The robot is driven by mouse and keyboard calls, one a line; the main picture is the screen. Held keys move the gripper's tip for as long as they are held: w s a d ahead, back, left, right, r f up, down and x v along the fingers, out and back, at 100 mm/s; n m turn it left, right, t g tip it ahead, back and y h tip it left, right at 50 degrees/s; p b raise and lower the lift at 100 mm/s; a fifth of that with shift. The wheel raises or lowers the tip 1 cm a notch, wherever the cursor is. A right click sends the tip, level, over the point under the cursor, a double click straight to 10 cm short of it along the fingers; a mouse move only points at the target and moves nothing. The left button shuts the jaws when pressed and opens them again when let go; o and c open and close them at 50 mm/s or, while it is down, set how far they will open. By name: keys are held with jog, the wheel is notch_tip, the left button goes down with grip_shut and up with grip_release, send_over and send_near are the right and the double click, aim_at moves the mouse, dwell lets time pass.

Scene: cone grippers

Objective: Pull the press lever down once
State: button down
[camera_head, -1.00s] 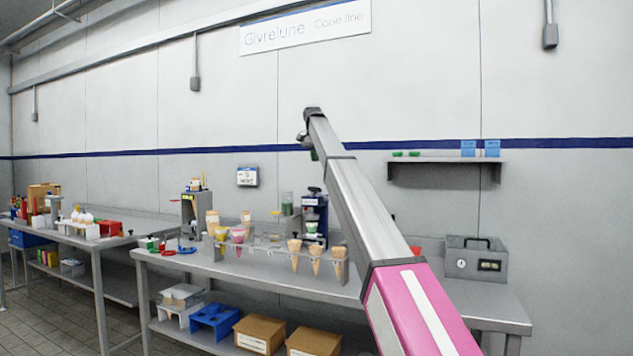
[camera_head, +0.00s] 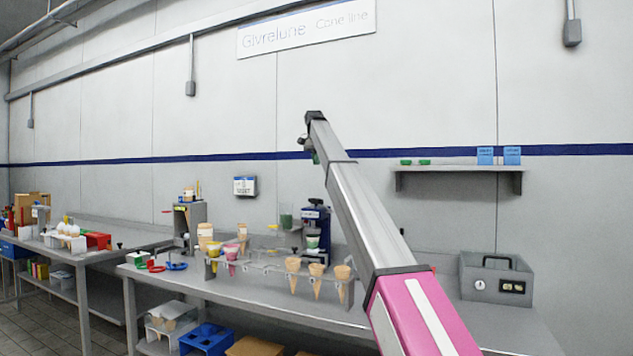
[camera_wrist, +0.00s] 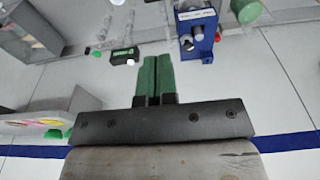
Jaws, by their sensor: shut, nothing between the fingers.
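The blue press (camera_head: 315,228) stands at the back of the middle table, just left of my arm. It has a dark top, a white label and a green-and-white item in its front opening. In the wrist view the press (camera_wrist: 198,30) shows upside down at the top, right of my fingers. I cannot clearly make out its lever. My gripper (camera_head: 315,157) is raised in front of the wall, well above the press in the picture, mostly hidden by my arm. In the wrist view its green fingers (camera_wrist: 153,77) are together and empty, apart from the press.
A rack of cones (camera_head: 293,266) stands along the table's front, before the press. A grey box with gauges (camera_head: 497,279) is at the right. A wall shelf (camera_head: 460,168) holds green and blue items. The air around my gripper is clear.

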jog(key=f, duration=0.6)
jog(key=w+f, duration=0.1)
jog(key=f, duration=0.3)
jog(key=shift+w+d+f, duration=0.1)
jog(key=shift+d, duration=0.2)
jog(key=shift+s+a+f, duration=0.1)
jog(key=shift+s+f, duration=0.2)
jog(key=shift+f, duration=0.3)
jog(key=shift+s+a+f, duration=0.1)
jog(key=shift+s+f, duration=0.15)
jog(key=shift+f, duration=0.3)
jog(key=shift+a+f, duration=0.1)
jog(key=shift+f, duration=0.4)
jog(key=shift+s, duration=0.15)
